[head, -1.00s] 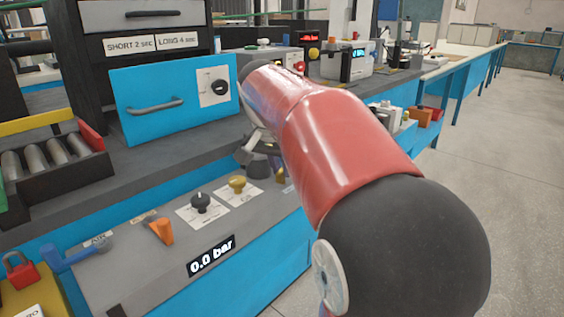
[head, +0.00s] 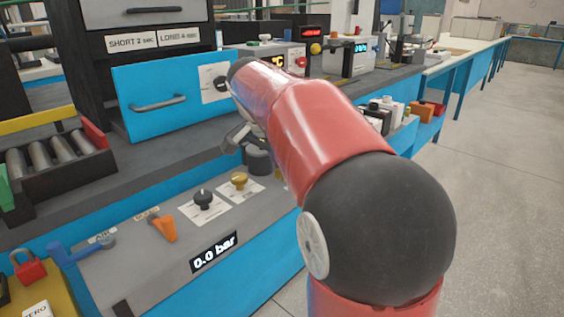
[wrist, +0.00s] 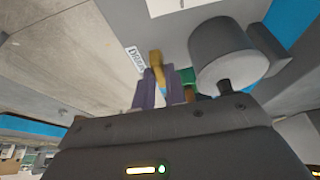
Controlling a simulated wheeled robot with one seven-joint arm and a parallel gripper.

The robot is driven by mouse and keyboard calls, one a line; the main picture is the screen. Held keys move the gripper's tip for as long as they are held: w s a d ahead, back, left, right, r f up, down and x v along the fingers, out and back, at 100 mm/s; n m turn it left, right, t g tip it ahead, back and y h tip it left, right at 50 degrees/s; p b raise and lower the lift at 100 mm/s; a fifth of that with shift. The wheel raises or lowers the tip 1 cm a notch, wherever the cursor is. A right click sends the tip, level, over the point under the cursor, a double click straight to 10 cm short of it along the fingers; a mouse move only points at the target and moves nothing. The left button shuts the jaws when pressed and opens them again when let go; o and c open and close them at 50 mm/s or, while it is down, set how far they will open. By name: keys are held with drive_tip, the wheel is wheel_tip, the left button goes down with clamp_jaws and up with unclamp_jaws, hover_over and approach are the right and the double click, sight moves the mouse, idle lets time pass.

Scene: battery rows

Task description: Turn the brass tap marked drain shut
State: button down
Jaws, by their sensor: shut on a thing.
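The brass tap (wrist: 156,62) shows in the wrist view as a short yellow-brown handle beside a white label (wrist: 135,60) that seems to read DRAIN. My gripper (wrist: 163,88) has its two purple fingers at the tap, one on each side, shut on its handle. In the head view my red and black arm hides the tap and my fingertips; only the grey back of my gripper shows above the panel.
A dark grey cylinder (wrist: 228,55) stands close beside my fingers; it also shows in the head view (head: 258,161). The sloped panel holds a black knob (head: 203,199), a yellow knob (head: 239,180), an orange lever (head: 164,229) and a 0.0 bar display (head: 214,252).

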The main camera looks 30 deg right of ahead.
drive_tip(key=c, duration=1.4)
unclamp_jaws()
drive_tip(key=shift+c, duration=0.2)
drive_tip(key=w+v, duration=0.1)
drive_tip(key=v, duration=0.6)
drive_tip(key=shift+s+r+p, duration=0.35)
drive_tip(key=shift+s+p, duration=0.05)
drive_tip(key=shift+s, duration=0.15)
drive_tip(key=shift+a, duration=0.15)
drive_tip(key=s+a+f+n+t+y, duration=0.2)
drive_tip(key=s+a+f+n, duration=0.3)
drive_tip(key=s, duration=0.5)
drive_tip(key=s+a+f+n+t+y, duration=0.2)
drive_tip(key=s+a+f+n, duration=0.3)
drive_tip(key=s+f+n, duration=0.4)
wheel_tip(320, 180, down, 3)
drive_tip(key=shift+s+f, duration=0.2)
drive_tip(key=shift+s, duration=0.3)
